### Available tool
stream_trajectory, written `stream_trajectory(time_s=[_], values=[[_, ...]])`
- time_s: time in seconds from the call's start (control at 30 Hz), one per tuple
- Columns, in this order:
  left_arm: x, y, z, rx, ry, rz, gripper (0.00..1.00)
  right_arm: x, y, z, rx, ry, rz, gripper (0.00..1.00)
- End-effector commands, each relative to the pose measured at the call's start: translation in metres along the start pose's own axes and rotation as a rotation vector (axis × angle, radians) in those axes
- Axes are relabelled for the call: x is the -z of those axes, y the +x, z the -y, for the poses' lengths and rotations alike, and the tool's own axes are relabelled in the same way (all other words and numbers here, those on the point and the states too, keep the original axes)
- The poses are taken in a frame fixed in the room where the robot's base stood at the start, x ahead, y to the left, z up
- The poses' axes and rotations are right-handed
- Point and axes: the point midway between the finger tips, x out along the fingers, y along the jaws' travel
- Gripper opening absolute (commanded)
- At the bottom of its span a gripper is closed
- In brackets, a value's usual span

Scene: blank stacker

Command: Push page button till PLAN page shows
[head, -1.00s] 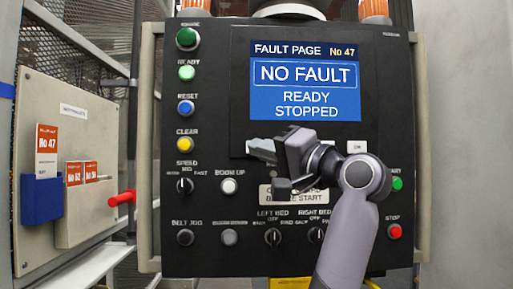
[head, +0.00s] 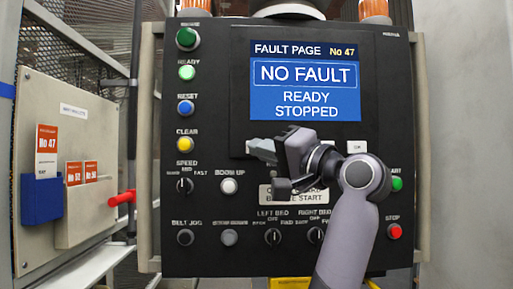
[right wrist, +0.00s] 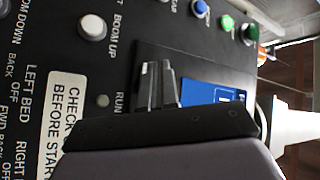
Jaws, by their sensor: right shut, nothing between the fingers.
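The screen (head: 305,85) on the black panel reads FAULT PAGE, No 47, NO FAULT, READY, STOPPED. A row of small white keys lies just below it. The one marked OK (head: 357,146) shows at the right end. A pale key edge (head: 248,147) shows at the left end, its label hidden by my gripper. My right gripper (head: 262,149) is shut and empty, its tips over the left end of this row; I cannot tell whether they touch. In the right wrist view the shut fingers (right wrist: 160,82) lie close to the panel beside the blue screen (right wrist: 215,93). My left gripper is out of view.
Coloured buttons, including a yellow CLEAR button (head: 185,144), line the panel's left side. A red STOP button (head: 394,231) is at lower right, near my arm. A board with cards (head: 60,170) and a red handle (head: 122,198) stand at left.

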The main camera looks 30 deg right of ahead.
Motion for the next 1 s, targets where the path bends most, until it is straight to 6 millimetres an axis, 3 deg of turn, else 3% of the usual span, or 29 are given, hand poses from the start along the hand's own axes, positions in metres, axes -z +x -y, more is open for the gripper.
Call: stream_trajectory(time_s=[1.0], values=[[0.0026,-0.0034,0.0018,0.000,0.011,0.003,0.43,0.0054,0.0072,-0.0052,-0.001,0.000,0.000,0.00]])
